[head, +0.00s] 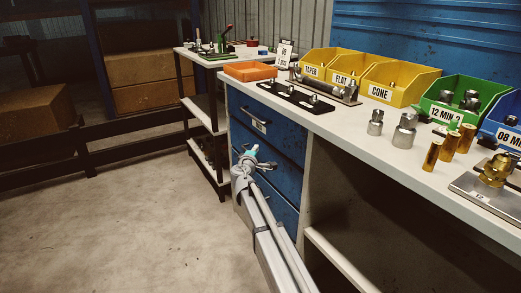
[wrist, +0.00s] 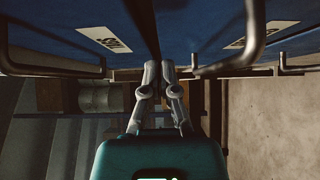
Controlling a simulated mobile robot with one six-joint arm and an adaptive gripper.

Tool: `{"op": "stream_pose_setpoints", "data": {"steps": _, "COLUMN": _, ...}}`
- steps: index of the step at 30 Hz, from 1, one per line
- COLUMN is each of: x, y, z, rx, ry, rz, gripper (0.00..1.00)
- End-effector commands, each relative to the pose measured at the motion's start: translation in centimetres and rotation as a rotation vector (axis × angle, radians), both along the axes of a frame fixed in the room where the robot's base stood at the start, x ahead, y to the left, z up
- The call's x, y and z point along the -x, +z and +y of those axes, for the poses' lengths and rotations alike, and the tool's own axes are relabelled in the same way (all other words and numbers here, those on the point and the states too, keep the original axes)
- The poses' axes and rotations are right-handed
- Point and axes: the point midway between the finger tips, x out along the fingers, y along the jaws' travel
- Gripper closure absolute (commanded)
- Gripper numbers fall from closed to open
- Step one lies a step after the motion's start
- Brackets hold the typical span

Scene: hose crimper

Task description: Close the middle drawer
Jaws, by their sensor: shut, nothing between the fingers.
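The blue drawer unit (head: 283,136) is under the left end of the workbench, with its fronts stacked one above another. In the head view my gripper (head: 248,157) is in front of the unit, below the top drawer's handle (head: 253,119), and hides part of the middle front (head: 285,174). In the wrist view my gripper (wrist: 159,68) is shut and empty, fingertips close to the dark gap between two blue labelled fronts. Bar handles lie left (wrist: 50,65) and right (wrist: 240,60) of the fingers. How far the middle drawer stands out, and whether the fingertips touch it, I cannot tell.
The white bench top (head: 355,128) carries yellow bins (head: 385,85), a green bin (head: 455,103), an orange tray (head: 249,71) and metal fittings. A shelf cart (head: 207,113) stands behind, left of the drawers. The concrete floor (head: 140,225) at left is clear.

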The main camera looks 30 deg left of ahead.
Motion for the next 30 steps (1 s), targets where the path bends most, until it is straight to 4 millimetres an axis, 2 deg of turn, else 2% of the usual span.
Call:
{"op": "stream_pose_setpoints", "data": {"steps": 6, "x": 3.9, "y": 0.0, "z": -1.0, "rx": -0.001, "ry": 0.003, "rz": 0.000, "gripper": 1.00}}
{"op": "stream_pose_setpoints", "data": {"steps": 15, "x": 8.3, "y": 0.0, "z": -2.2, "rx": -0.001, "ry": 0.004, "rz": 0.000, "gripper": 1.00}}
{"op": "stream_pose_setpoints", "data": {"steps": 21, "x": 9.7, "y": 0.0, "z": -2.6, "rx": -0.001, "ry": 0.002, "rz": 0.000, "gripper": 1.00}}
{"op": "stream_pose_setpoints", "data": {"steps": 30, "x": 10.0, "y": 0.0, "z": -2.6, "rx": -0.001, "ry": 0.001, "rz": 0.000, "gripper": 1.00}}
